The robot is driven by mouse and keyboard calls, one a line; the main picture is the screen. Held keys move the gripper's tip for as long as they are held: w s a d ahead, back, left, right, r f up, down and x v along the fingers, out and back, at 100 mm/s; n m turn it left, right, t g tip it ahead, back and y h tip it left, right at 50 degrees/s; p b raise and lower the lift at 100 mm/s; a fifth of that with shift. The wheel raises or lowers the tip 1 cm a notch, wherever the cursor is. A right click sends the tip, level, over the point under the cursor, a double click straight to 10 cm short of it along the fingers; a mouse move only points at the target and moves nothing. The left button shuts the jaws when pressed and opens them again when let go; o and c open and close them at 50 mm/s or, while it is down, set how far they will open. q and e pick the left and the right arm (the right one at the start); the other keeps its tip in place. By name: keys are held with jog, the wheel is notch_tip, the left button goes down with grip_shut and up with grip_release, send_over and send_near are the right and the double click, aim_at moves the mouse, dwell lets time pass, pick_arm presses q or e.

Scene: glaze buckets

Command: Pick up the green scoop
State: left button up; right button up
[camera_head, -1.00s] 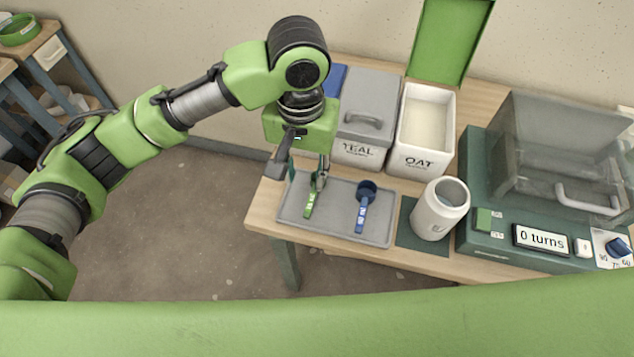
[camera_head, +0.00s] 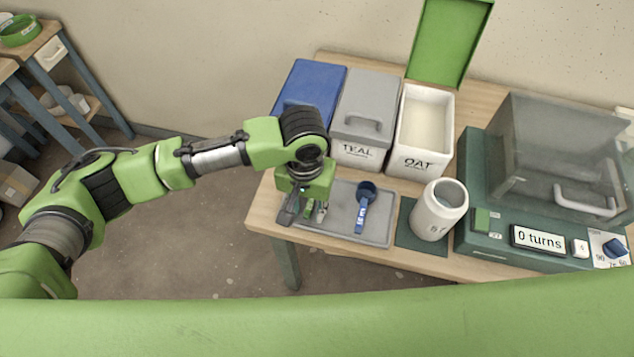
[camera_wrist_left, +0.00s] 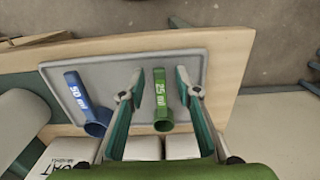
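The green scoop, marked 25 ml, lies on the grey tray (camera_head: 341,212). In the left wrist view the scoop (camera_wrist_left: 161,98) sits between my left fingers, its handle pointing up the picture and its bowl lower down. My left gripper (camera_head: 304,213) is over the left part of the tray. In the left wrist view the gripper (camera_wrist_left: 160,86) is open, with a finger on each side of the scoop and a visible gap on both sides. In the head view my gripper hides most of the scoop. My right gripper is not in view.
A blue 50 ml scoop (camera_head: 364,206) lies on the tray to the right. A white jar (camera_head: 438,212) stands right of the tray, and the machine reading "0 turns" (camera_head: 540,239) beyond it. Behind are the closed TEAL bin (camera_head: 366,112), the open OAT bin (camera_head: 423,160) and a blue-lidded bin (camera_head: 310,82).

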pick_arm(q)
grip_shut()
jog(key=shift+r, duration=0.45)
notch_tip(320, 180, up, 2)
jog(key=shift+r+b, duration=0.2)
jog(key=shift+b, duration=0.15)
jog(key=s+a+r, duration=0.7)
jog(key=s+r, duration=0.3)
jog(key=s, duration=0.2)
notch_tip(320, 180, up, 8)
jog(key=p, duration=1)
jog(key=shift+d+f+p, duration=0.15)
jog(key=shift+p, duration=0.15)
